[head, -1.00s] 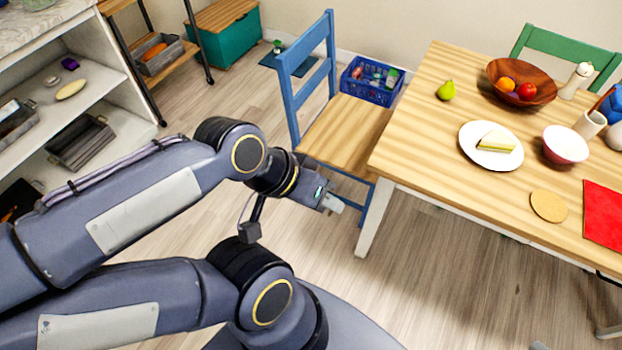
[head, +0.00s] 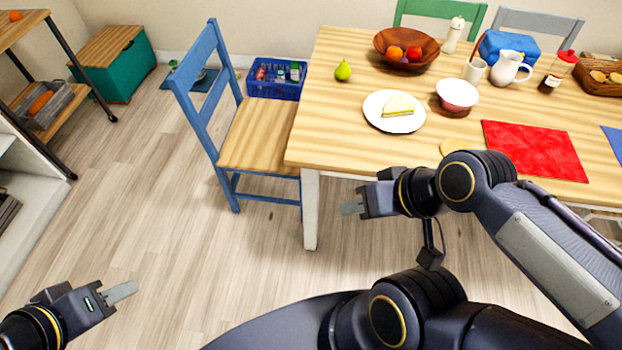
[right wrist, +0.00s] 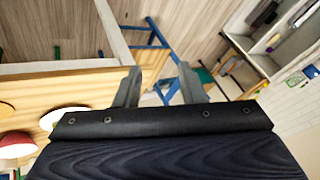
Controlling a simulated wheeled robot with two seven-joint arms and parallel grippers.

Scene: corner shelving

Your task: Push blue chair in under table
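The blue chair (head: 207,100), with blue frame and pale wooden seat (head: 255,138), stands upright at the left end of the wooden table (head: 345,135). Its backrest faces left, away from the table; the seat's right side meets the table's edge in the picture, and I cannot tell how much lies under it. My right gripper (head: 352,207) is empty by the table's front left leg, right of the chair. In the right wrist view its fingers (right wrist: 160,88) are apart, with blue chair parts beyond. My left gripper (head: 121,292) is low at left, away from the chair; its finger gap is unclear.
A blue crate (head: 275,80) stands on the floor behind the chair. A teal chest (head: 118,65) and shelving (head: 35,205) are at left. Dishes and a fruit bowl (head: 408,48) stand on the table. The floor (head: 165,205) left of the chair is clear.

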